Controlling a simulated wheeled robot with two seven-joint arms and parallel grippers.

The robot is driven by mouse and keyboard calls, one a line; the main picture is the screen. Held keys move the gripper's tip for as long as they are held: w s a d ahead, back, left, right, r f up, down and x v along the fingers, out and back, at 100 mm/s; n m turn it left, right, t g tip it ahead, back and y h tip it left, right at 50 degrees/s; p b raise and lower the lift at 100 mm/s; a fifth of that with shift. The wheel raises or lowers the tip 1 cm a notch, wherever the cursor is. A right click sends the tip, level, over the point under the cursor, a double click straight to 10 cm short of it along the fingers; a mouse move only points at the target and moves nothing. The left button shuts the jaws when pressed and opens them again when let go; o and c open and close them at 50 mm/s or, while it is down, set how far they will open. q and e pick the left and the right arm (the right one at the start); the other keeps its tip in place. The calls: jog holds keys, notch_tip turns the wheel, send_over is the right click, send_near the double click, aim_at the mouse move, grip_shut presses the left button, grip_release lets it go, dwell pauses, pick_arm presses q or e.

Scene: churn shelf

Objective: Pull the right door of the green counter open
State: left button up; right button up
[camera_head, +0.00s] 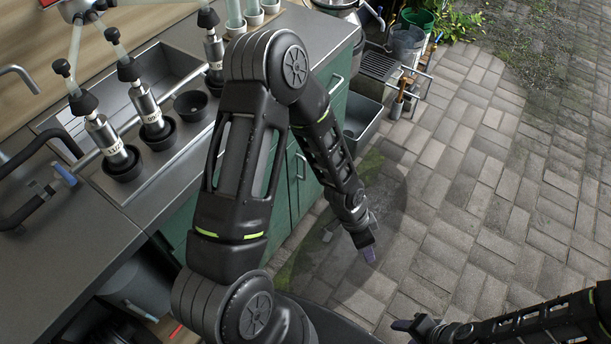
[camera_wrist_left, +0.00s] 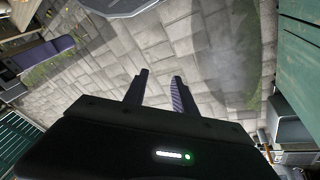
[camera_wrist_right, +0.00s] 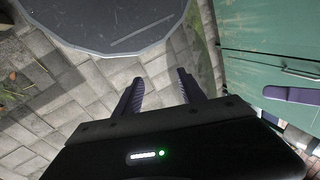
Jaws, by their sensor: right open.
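The green counter (camera_head: 301,192) stands along the left side of the head view, partly hidden by my left arm. Its front carries bar handles, one near (camera_head: 300,165) and one farther back (camera_head: 337,86). The green doors look closed. My left gripper (camera_head: 368,252) hangs over the paving, apart from the counter front, with fingers spread and empty in the left wrist view (camera_wrist_left: 160,88). My right gripper (camera_head: 404,325) is low at the bottom right, open and empty. The right wrist view shows a green front (camera_wrist_right: 265,38) with a handle (camera_wrist_right: 301,75), to the right of the fingers (camera_wrist_right: 161,88).
The steel worktop (camera_head: 75,240) holds a sink and several bottles in black cups. A grey bin (camera_head: 363,118) and a rack with pails (camera_head: 406,45) stand beyond the counter. The paved floor (camera_head: 470,180) to the right is clear.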

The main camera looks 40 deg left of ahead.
pick_arm(q)
jog(key=w+a+f+m+y+b, duration=0.1)
jog(key=w+a+f+m+b, duration=0.4)
jog(key=w+b, duration=0.2)
jog(key=m+t+y+b, duration=0.2)
jog(key=m+y+b, duration=0.4)
jog(key=m+b, duration=1)
send_near(305, 165)
jog(key=f+n+b, duration=0.1)
jog(key=n+b, duration=0.3)
jog(key=shift+w+a+f, duration=0.2)
jog(key=shift+w, duration=0.3)
pick_arm(e)
notch_tip(305, 165, down, 29)
jog(key=w+d, duration=0.1)
jog(key=w, duration=0.1)
jog(key=shift+t, duration=0.4)
pick_arm(q)
jog(key=shift+f, duration=0.15)
pick_arm(e)
jog(key=shift+f, duration=0.15)
